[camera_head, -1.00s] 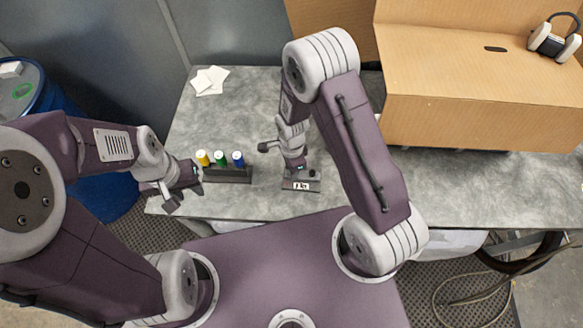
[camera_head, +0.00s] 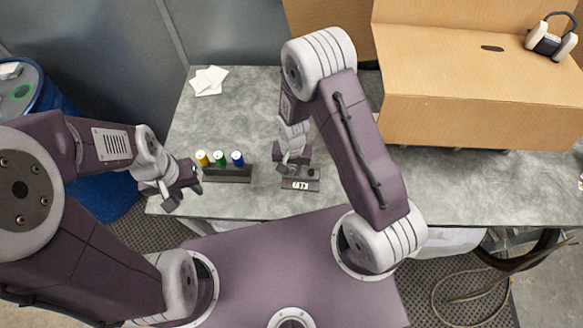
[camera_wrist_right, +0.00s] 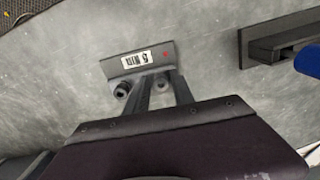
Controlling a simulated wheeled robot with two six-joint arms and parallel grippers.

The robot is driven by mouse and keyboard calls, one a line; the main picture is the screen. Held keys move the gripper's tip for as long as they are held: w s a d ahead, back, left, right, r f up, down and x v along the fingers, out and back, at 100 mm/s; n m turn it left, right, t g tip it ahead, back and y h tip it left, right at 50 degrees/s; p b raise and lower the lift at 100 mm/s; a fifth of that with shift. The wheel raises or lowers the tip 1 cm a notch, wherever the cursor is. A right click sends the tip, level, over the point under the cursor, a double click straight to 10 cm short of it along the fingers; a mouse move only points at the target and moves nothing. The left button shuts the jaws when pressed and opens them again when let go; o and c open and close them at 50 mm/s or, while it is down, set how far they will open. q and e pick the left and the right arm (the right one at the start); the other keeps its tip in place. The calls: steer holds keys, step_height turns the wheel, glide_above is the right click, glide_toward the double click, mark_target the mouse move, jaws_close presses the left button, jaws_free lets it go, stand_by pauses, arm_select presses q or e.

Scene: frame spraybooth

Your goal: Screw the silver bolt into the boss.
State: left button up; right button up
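A small dark block (camera_head: 300,184) with a white label sits near the front edge of the bench. In the right wrist view, the block (camera_wrist_right: 113,68) shows a red dot and a round dark fitting (camera_wrist_right: 122,89) at its near side, left of the fingers. My right gripper (camera_head: 287,171) is low over the block, and its two fingers (camera_wrist_right: 161,80) stand apart with a small grey round part visible between them. I cannot tell whether this is the bolt or the boss, or whether the fingers press on it. My left gripper (camera_head: 184,192) is open and empty, left of the rack.
A dark rack (camera_head: 232,174) holding yellow, green and blue-sided cylinders stands just left of the block. White papers (camera_head: 208,81) lie at the back left. A large cardboard box (camera_head: 470,122) fills the back right. The bench (camera_head: 470,190) is clear at front right.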

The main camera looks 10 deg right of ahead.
steer(key=n, duration=0.6)
steer(key=shift+d, duration=0.1)
steer(key=n, duration=0.3)
steer(key=shift+d+n, duration=0.1)
steer(key=shift+n, duration=0.2)
steer(key=n, duration=0.4)
steer(key=shift+w, duration=0.1)
jaws_close()
steer(key=m, duration=0.4)
steer(key=shift+p, duration=0.4)
steer(key=m, duration=0.5)
steer(key=m, duration=0.1)
steer(key=m+p, duration=0.1)
steer(key=m, duration=0.1)
steer(key=shift+a+m, duration=0.2)
steer(key=shift+m, duration=0.6)
